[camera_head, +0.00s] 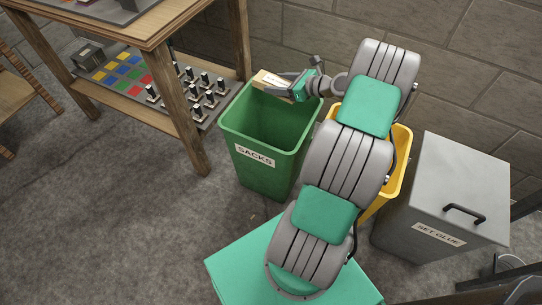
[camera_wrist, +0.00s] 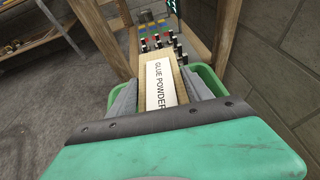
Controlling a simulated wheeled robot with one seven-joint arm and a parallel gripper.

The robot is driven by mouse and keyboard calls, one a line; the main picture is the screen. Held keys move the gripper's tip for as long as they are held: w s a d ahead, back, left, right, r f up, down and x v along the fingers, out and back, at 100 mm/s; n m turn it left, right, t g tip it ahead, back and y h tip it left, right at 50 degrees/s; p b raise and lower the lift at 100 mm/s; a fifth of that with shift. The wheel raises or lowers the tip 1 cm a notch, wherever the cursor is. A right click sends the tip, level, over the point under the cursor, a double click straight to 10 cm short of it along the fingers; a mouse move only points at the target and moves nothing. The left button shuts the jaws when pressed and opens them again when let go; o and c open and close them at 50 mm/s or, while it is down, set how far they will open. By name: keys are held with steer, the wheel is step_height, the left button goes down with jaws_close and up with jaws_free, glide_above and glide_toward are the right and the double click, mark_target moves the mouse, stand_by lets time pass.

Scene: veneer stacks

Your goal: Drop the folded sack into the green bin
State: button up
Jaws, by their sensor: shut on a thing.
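The folded sack (camera_head: 272,84) is tan with a white label; in the wrist view the sack (camera_wrist: 162,84) reads "GLUE POWDER". My gripper (camera_head: 290,87) is shut on it and holds it over the back part of the green bin's opening. In the wrist view my gripper (camera_wrist: 164,95) has a finger on each side of the sack. The green bin (camera_head: 262,170) is labelled "SACKS" and stands on the floor. Its rim (camera_wrist: 208,76) shows behind the sack in the wrist view. The part of the bin that I see inside looks empty; its bottom is not clearly visible.
A yellow bin (camera_head: 398,165) stands right of the green bin, partly hidden by my arm. A grey lidded box (camera_head: 460,190) labelled "SET GLUE" stands further right. A wooden table (camera_head: 150,32) with a loaded lower shelf is at left. A block wall (camera_head: 470,70) is behind.

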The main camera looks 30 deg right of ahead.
step_height(320, 180, down, 6)
steer(key=b, duration=0.7)
steer(key=shift+r, duration=0.1)
steer(key=o, duration=1.5)
steer(key=p+v, duration=0.2)
steer(key=v, duration=0.5)
steer(key=shift+s+d+r, duration=0.1)
steer(key=shift+s+r, duration=0.05)
steer(key=shift+s, duration=0.15)
